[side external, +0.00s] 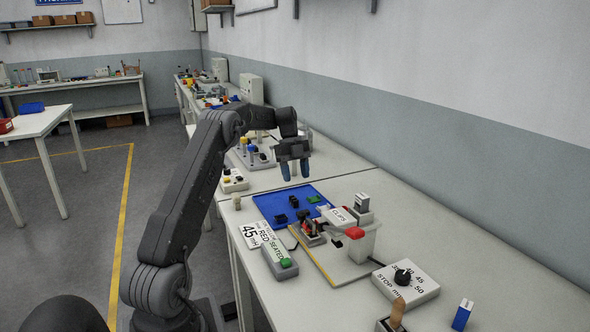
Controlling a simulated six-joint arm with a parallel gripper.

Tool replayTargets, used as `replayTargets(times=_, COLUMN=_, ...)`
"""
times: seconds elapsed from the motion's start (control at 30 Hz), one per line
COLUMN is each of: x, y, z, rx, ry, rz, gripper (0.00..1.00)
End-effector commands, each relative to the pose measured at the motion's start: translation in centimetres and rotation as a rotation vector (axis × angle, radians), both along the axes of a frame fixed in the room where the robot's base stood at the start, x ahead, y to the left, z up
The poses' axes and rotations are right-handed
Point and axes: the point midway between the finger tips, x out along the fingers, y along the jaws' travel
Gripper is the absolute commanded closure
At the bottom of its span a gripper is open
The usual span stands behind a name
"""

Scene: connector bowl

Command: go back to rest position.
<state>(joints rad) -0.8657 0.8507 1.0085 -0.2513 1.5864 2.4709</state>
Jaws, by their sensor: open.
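My gripper (295,170) is open and empty. Its two blue-tipped fingers point down above the back part of the blue tray (268,203). The fingertips appear clear of the tray and of the small parts on it. Several small dark and green parts lie on the tray, among them a black part (294,201) and a green part (314,199). My arm reaches from the lower left up and over the bench.
A fixture with a red part (355,233) and a "CLIPS" label stands right of the tray. A box with a black knob (403,277), a green-button box (286,263) and a blue-and-white box (462,314) sit nearer. A peg station (252,155) is behind.

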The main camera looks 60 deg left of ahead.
Motion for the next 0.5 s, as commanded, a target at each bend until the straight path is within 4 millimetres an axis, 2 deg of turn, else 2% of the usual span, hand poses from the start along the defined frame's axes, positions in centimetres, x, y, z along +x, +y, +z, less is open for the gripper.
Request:
replayTargets(times=0.2, x=-0.01, y=0.55, z=1.32, rx=0.001, ry=0.000, rz=0.000, gripper=0.46)
replayTargets(times=0.5, x=-0.02, y=0.57, z=1.40, rx=0.000, ry=0.001, rz=0.000, gripper=0.46)
